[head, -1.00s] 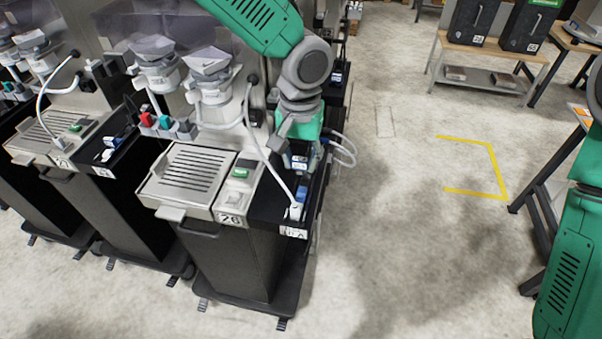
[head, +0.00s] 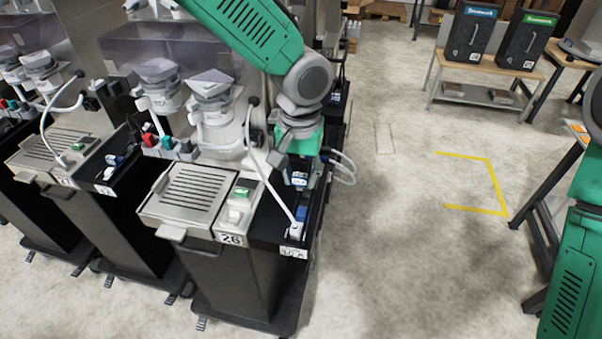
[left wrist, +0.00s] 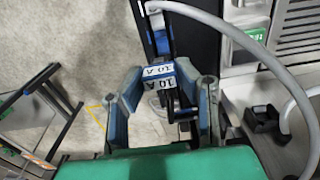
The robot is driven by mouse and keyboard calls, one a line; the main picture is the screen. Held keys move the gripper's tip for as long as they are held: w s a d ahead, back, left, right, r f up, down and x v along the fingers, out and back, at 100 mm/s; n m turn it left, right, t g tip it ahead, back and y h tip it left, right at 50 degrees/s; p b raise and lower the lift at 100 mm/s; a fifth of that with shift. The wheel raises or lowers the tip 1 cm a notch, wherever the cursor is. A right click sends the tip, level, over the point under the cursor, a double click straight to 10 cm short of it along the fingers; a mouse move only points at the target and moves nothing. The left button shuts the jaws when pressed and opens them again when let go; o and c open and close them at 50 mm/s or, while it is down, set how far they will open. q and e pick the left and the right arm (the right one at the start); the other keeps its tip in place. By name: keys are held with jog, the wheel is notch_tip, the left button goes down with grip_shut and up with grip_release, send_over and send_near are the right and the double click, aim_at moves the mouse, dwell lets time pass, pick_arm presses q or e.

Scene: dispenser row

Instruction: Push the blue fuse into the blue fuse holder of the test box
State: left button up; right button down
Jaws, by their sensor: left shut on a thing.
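My left gripper (head: 297,166) is over the right-hand edge of station 26. In the left wrist view its fingers (left wrist: 165,104) are shut on a blue fuse with a white 10 A label (left wrist: 160,74). In the head view the label side of the blue fuse (head: 299,179) shows just below the fingers. A blue part (head: 301,213), perhaps the blue fuse holder, sits on the black side shelf a little nearer the front. I cannot tell whether the fuse touches any holder. My right gripper is out of view.
A grey cable (head: 268,178) runs down to a white plug (head: 295,230) in front of the fuse. White cables (head: 345,166) loop at the right of the station. A slotted drip tray (head: 193,190) lies to the left.

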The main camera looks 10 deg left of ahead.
aim_at(300, 174)
pick_arm(q)
jog(key=shift+r+p, duration=0.6)
jog(key=shift+r, duration=0.05)
dwell(0.4)
notch_tip(300, 174, up, 3)
jog(key=p, duration=0.3)
jog(key=shift+f, duration=0.2)
